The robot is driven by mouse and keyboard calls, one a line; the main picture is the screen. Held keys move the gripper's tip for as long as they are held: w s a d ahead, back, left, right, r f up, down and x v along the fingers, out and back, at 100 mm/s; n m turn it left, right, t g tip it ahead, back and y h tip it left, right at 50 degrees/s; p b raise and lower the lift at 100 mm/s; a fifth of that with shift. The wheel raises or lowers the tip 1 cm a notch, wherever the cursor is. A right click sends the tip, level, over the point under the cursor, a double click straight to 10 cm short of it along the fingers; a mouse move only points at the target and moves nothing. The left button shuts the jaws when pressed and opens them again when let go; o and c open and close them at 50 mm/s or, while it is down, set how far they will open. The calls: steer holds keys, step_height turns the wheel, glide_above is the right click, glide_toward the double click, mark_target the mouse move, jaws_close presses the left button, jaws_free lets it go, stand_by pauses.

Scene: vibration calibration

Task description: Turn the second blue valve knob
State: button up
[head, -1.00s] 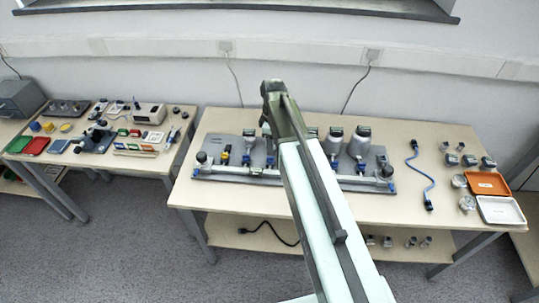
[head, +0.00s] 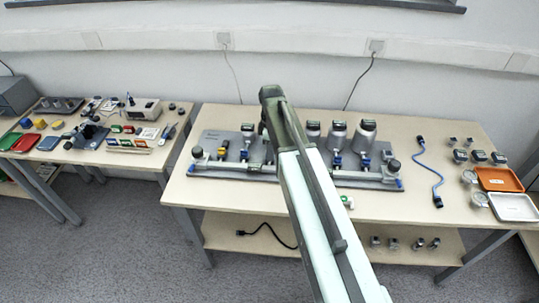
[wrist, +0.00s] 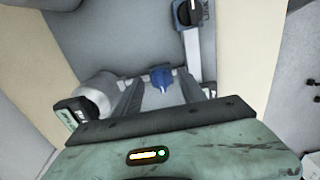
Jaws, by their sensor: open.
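The metal pipe rig (head: 232,173) lies on the middle table, with several blue knobs along it. Two blue knobs (head: 244,155) (head: 337,160) show on either side of my arm in the head view. My gripper (head: 264,128) is over the rig, left of its middle; my arm hides part of the rig behind it. In the wrist view my gripper (wrist: 160,92) is open, and a blue knob (wrist: 161,76) shows in the gap between its fingers. I cannot tell whether the fingers touch it. Which knob of the row this is, I cannot tell.
A grey cylinder with a dial (wrist: 95,98) stands close beside the left finger. A black knob (wrist: 187,12) sits on the rig pipe. On the right of the table lie a blue cable (head: 430,170), an orange tray (head: 499,179) and a white tray (head: 513,207).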

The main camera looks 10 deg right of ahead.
steer(key=shift+r, duration=0.1)
jaws_close()
steer(key=shift+a, duration=0.1)
